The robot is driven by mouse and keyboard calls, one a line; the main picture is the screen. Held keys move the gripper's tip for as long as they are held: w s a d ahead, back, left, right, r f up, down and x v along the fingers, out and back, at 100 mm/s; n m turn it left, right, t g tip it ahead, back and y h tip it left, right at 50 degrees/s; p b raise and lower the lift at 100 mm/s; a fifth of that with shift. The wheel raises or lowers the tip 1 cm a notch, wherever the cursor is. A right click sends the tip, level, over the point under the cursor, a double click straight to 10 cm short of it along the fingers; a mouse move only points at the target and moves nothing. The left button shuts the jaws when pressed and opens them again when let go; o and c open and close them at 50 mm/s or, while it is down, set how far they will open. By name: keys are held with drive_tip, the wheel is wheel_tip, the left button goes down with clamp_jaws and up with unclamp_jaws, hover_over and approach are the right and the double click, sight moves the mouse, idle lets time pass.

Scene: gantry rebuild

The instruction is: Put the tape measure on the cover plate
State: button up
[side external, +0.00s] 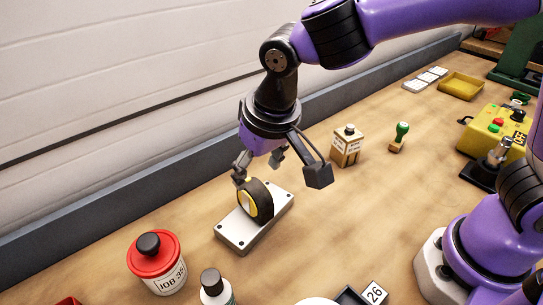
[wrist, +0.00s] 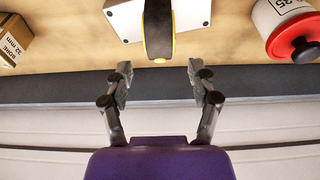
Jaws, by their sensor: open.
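The tape measure (side external: 256,201), black with a yellow face, stands upright on the grey cover plate (side external: 239,236), a flat block with screws at its corners. In the wrist view the tape measure (wrist: 158,30) is at the top middle, with the pale cover plate (wrist: 194,14) partly in view around it. My gripper (side external: 257,167) is just above and behind the tape measure. In the wrist view my gripper (wrist: 160,80) is open, its fingers apart with nothing between them. The tape measure lies beyond the fingertips.
A red-lidded jar (side external: 156,262) and a bottle (side external: 215,288) stand in front. A small box (side external: 346,146) and a green-handled stamp (side external: 399,137) stand to the right. A dark rail (side external: 100,215) and white wall run behind. Bench right of the plate is clear.

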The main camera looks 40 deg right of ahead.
sight(265, 199)
drive_tip(key=s+d+r, duration=0.3)
drive_tip(key=d+r, duration=0.4)
drive_tip(key=d, duration=0.2)
drive_tip(key=s+d+f+t, duration=0.1)
drive_tip(key=s+d+t, duration=0.1)
drive_tip(key=s+d, duration=0.4)
drive_tip(key=shift+s+d+f, duration=0.25)
drive_tip(key=shift+s+d, duration=0.1)
drive_tip(key=shift+d, duration=0.7)
